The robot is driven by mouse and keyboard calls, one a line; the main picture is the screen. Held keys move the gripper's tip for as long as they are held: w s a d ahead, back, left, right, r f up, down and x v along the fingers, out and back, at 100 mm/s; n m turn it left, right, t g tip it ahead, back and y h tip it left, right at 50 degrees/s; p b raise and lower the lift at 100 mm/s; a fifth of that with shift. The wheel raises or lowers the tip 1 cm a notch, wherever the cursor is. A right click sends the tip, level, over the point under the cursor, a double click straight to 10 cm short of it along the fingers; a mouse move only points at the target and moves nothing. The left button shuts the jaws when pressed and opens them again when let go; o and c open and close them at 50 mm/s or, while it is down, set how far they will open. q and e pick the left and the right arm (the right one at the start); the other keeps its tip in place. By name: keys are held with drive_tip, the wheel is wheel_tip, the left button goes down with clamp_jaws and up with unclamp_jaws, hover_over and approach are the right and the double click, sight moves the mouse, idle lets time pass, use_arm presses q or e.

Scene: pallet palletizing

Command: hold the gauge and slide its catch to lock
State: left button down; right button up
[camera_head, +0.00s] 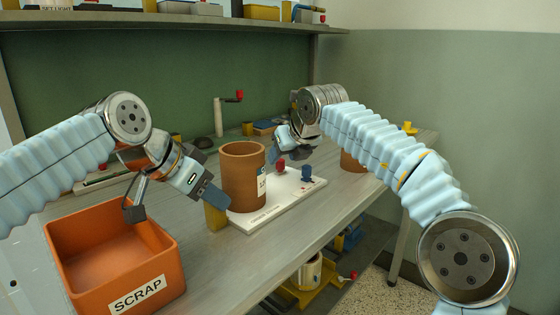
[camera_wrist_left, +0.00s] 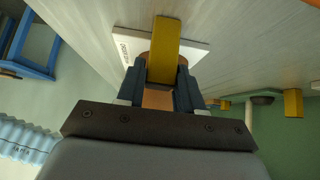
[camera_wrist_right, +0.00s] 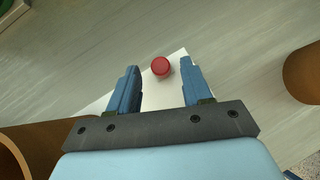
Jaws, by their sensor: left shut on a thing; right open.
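A white base plate (camera_head: 270,211) with small print lies on the bench. It carries a brown cylinder (camera_head: 240,178) with a white label, a red knob (camera_head: 280,165) and a blue knob (camera_head: 307,172). I cannot tell which part is the catch. My left gripper (camera_head: 213,199) is shut on an upright yellow block (camera_head: 215,218) at the plate's near left end. In the left wrist view the yellow block (camera_wrist_left: 165,45) sits between the fingers. My right gripper (camera_head: 292,152) is open above the plate's far side. In the right wrist view the red knob (camera_wrist_right: 161,67) shows between its fingertips.
An orange SCRAP bin (camera_head: 165,255) stands at the bench's left front. Another brown cylinder (camera_head: 352,161) stands right of the plate, partly behind my right arm. A post with a red-tipped crank (camera_head: 218,115) stands behind. The bench front right of the bin is clear.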

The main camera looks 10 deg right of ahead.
sight(280, 160)
drive_tip(key=shift+x, duration=1.85)
clamp_jaws()
